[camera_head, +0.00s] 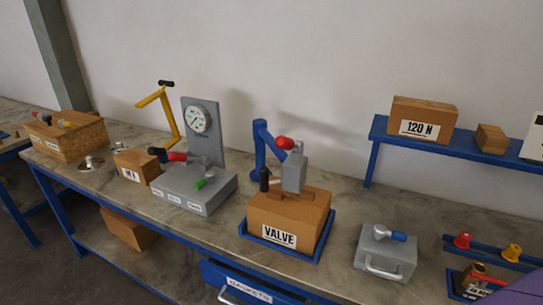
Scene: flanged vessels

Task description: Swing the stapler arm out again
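The stapler arm (261,148) is a blue post with a bent blue arm standing behind the VALVE box. Its grey head (293,171) has a red knob (286,143) on top and a black handle (264,179) at its left. The head is over the top of the cardboard box marked VALVE (281,238); I cannot tell whether it touches it. The box sits in a blue tray (246,232).
Left of the box stands a grey gauge stand (204,187), with a yellow arm (169,113) behind. A grey case (384,252) lies to the right. A blue shelf (376,138) holds a 120 N box (421,120). A drawer (246,288) sits below the bench edge.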

